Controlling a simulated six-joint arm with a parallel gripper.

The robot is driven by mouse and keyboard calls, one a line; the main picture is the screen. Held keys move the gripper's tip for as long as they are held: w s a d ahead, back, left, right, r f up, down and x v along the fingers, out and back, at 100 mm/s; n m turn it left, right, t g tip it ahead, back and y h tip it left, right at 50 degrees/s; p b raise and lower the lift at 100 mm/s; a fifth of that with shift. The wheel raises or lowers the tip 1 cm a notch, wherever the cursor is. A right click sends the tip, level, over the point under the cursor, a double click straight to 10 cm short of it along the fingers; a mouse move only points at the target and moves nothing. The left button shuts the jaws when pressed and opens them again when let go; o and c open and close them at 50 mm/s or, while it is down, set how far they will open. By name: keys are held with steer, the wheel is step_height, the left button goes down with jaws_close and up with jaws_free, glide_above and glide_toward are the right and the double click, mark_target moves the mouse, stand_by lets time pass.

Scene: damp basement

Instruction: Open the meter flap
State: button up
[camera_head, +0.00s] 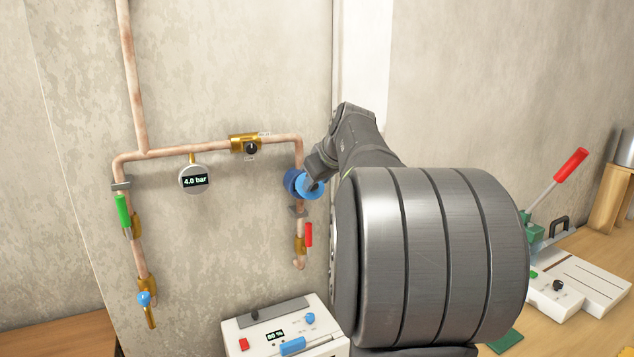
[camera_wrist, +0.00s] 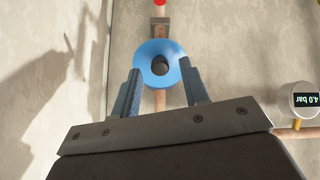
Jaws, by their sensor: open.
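The round blue meter (camera_head: 290,181) sits on the copper pipe's right-hand drop. Its lighter blue round front (camera_head: 316,193) faces my gripper (camera_head: 313,182). In the wrist view, which is upside down, the front shows as a blue ring (camera_wrist: 147,52) with a dark round centre. My gripper (camera_wrist: 159,67) is open, with one finger on each side of the ring's near edge. I cannot tell whether the fingers touch it. I see no separate flap edge or hinge, so I cannot tell how the flap stands. My arm hides part of the meter in the head view.
A round gauge reading 4.0 bar (camera_head: 194,179) and a brass valve (camera_head: 245,143) lie left on the pipe. A red-handled valve (camera_head: 308,235) is just below the meter. A white control box (camera_head: 270,333) stands below. A red-handled lever (camera_head: 570,166) is right.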

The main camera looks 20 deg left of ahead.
steer(key=v, duration=1.6)
steer(key=shift+r, duration=0.25)
steer(key=shift+s+d+f, duration=0.1)
steer(key=shift+s+d, duration=0.05)
steer(key=s+d+f+n+t+y, duration=0.1)
steer(key=d+f+t+y, duration=0.4)
steer(key=f+y, duration=0.65)
steer(key=w+a+f, duration=0.1)
steer(key=w+a, duration=0.2)
steer(key=a, duration=0.1)
steer(key=w+a+f+h, duration=0.1)
steer(key=w+a, duration=0.2)
steer(key=a, duration=0.1)
steer(key=w+a+g+h, duration=0.1)
steer(key=w+a, duration=0.2)
steer(key=a, duration=0.2)
steer(key=shift+w+f+h, duration=0.25)
steer(key=shift+f, duration=0.15)
jaws_close()
